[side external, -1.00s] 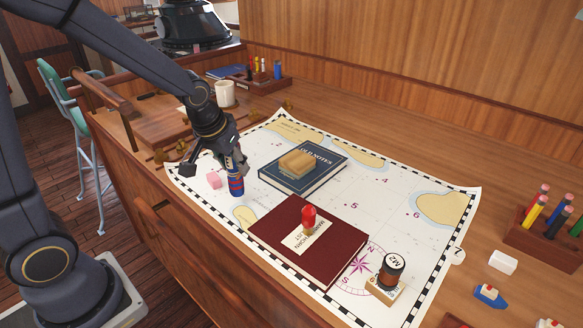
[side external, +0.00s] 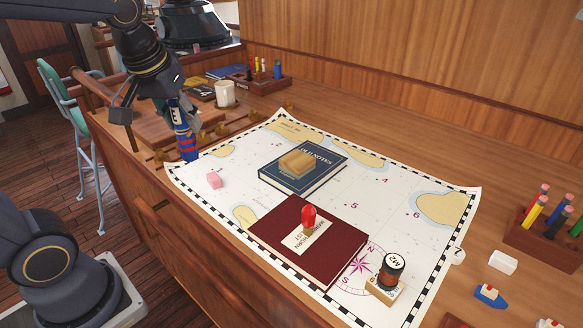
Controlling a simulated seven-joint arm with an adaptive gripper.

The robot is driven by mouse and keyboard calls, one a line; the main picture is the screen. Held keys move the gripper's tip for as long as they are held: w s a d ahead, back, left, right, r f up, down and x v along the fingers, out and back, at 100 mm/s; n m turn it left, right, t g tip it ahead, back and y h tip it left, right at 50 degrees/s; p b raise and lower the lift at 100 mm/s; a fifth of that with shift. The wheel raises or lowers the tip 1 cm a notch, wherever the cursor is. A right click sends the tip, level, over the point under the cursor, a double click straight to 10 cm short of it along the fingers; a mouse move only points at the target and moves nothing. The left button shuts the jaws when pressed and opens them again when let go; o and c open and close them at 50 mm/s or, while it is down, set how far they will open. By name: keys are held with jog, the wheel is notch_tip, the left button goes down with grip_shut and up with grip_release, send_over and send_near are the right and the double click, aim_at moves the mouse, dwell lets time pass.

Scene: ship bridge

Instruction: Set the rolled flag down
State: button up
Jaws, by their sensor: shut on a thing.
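The rolled flag (side external: 187,146) is a small blue roll with red bands, held roughly upright. My gripper (side external: 182,121) is shut on its upper part. In the side external view, the flag's lower end shows just beyond the chart's upper left corner, in front of the wooden desk. I cannot tell how far its lower end is above the surface. The gripper's fingers partly hide the top of the flag.
A white mug (side external: 225,94) and a wooden rail (side external: 215,137) are near the gripper.

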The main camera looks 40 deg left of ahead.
jog(key=w+a+f+n, duration=0.2)
jog(key=w+a+n, duration=0.1)
jog(key=w+a, duration=0.5)
jog(key=shift+g+y, duration=0.3)
jog(key=shift+y, duration=0.2)
jog(key=shift+w+a+f, duration=1)
jog(key=shift+w+f, duration=1.1)
jog(key=shift+f, duration=0.25)
jog(key=shift+w+a+f, duration=0.95)
jog(key=shift+w+f, duration=1.1)
jog(key=shift+f, duration=0.35)
jog(key=shift+w+a+f, duration=1)
jog(key=shift+w+f, duration=1.1)
jog(key=shift+f, duration=0.25)
jog(key=shift+f, duration=0.15)
jog(key=o, duration=1.2)
